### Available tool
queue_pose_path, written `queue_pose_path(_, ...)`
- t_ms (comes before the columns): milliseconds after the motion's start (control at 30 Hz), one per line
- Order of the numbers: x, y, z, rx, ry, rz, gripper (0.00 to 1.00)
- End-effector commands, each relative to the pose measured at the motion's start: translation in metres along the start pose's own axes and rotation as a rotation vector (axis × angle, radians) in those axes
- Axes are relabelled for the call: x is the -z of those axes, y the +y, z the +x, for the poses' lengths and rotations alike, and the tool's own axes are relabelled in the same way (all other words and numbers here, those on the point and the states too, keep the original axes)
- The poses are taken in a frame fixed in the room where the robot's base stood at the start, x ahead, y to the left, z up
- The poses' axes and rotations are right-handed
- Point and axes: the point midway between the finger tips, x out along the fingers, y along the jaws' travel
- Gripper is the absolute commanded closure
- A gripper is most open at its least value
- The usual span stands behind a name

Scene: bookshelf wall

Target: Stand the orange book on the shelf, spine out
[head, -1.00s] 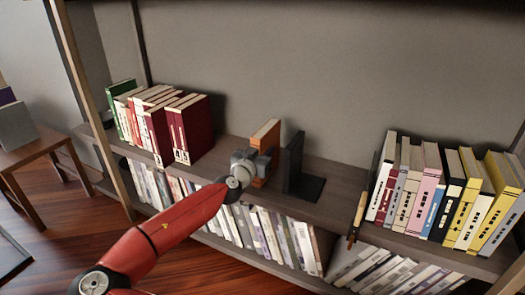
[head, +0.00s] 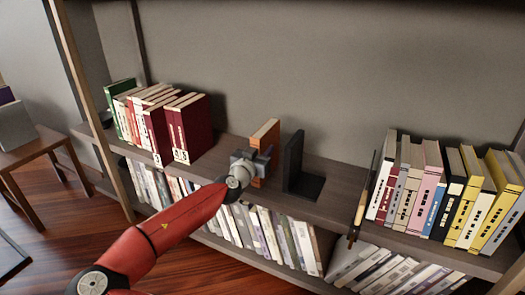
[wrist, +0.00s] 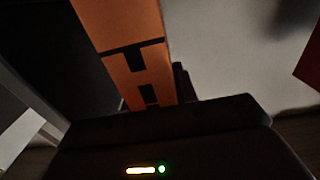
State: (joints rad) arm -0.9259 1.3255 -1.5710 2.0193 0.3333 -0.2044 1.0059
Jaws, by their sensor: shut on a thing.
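The orange book (head: 267,140) stands upright on the upper shelf (head: 228,150), just left of a black bookend (head: 293,163). My gripper (head: 258,162) is at the book's front and is shut on it. In the wrist view the book's orange spine (wrist: 136,62) with black marks faces my gripper (wrist: 160,118) and rises above the dark gripper body. The fingertips and the book's lower edge are hidden there.
Dark red books (head: 187,128) and others stand to the left, with bare shelf between. Several books (head: 430,190) stand at the right, past a clear stretch of shelf. A lower shelf row (head: 262,228) is full. A small table (head: 35,146) stands at far left.

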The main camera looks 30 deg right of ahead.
Motion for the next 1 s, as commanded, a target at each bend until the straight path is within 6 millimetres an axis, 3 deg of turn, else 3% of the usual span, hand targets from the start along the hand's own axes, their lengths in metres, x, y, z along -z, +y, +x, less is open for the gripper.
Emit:
queue_pose_path(67, 0.000, 0.000, 0.000, 0.001, 0.003, 0.001, 1.00)
queue_pose_path(100, 0.001, 0.000, 0.000, 0.001, 0.002, 0.001, 0.66)
queue_pose_path(267, 0.000, 0.000, 0.000, 0.001, 0.001, 0.001, 0.46)
queue_pose_path(600, -0.002, 0.000, -0.005, 0.000, -0.001, -0.001, 0.46)
queue_pose_path(1000, -0.001, -0.001, -0.067, 0.003, 0.001, -0.001, 0.46)
